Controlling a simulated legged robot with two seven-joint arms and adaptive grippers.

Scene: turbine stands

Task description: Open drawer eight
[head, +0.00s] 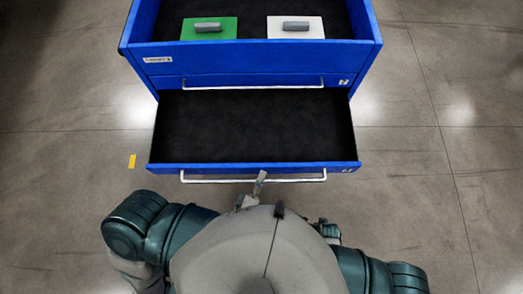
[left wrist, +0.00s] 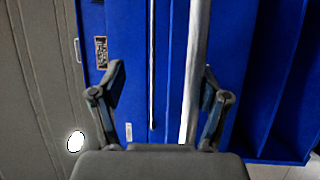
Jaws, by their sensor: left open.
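A blue drawer (head: 255,130) with a black, empty floor stands pulled out of the blue cabinet (head: 255,57) in the head view. Its pale bar handle (head: 220,180) runs along the front. The drawer's number is too small to read. My left gripper (head: 262,180) is at the middle of this handle. In the left wrist view my left gripper (left wrist: 163,75) is open, with a silver bar (left wrist: 196,70) in line with the gap, close to the right finger. I cannot tell if they touch. Dark parts of my right arm (head: 328,232) show; its gripper is not clear.
A closed drawer (head: 250,76) with its own handle is just above the open one. On the cabinet's top tray are a green plate (head: 226,33) and a white plate (head: 312,33), each with a grey piece. The floor on both sides is clear apart from a yellow mark (head: 132,161).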

